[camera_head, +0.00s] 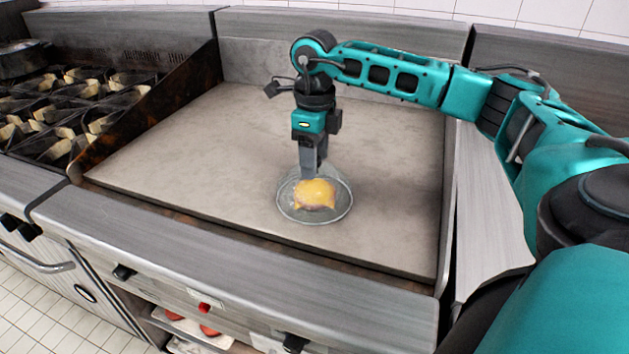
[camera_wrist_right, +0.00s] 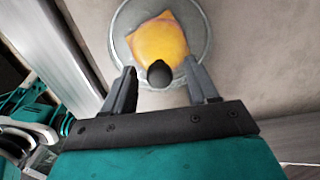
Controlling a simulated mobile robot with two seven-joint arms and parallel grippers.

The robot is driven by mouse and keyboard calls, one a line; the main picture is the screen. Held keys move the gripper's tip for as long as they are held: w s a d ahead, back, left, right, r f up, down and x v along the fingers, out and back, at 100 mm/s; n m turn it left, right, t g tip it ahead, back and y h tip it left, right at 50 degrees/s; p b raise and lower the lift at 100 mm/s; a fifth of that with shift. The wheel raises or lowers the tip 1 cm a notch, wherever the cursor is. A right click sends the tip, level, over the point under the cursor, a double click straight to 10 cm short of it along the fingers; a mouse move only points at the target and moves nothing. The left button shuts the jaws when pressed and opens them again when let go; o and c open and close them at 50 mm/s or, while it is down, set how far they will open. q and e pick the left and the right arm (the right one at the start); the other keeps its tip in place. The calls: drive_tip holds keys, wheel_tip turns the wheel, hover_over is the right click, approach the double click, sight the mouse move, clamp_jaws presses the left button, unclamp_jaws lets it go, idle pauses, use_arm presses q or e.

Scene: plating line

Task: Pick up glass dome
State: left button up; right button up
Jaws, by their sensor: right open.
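The clear glass dome (camera_head: 341,206) stands on the flat griddle top in the head view, over a patty with yellow melted cheese (camera_head: 314,194). In the right wrist view the dome (camera_wrist_right: 203,47) shows as a round rim around the yellow cheese (camera_wrist_right: 158,40), with a dark round knob (camera_wrist_right: 160,74) on top. My right gripper (camera_head: 313,172) points down just above the dome. In the right wrist view my right gripper (camera_wrist_right: 165,90) has its two fingers apart, one on each side of the knob. Whether the fingers touch it, I cannot tell. My left gripper is not in view.
The griddle plate (camera_head: 200,170) is bare around the dome. A dark raised side wall (camera_head: 150,110) separates it from burner grates (camera_head: 60,105) at the left. A steel front ledge (camera_head: 230,270) with knobs below runs along the near side.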

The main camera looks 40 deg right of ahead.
drive_tip(key=shift+f, duration=0.45)
clamp_jaws()
idle(0.5)
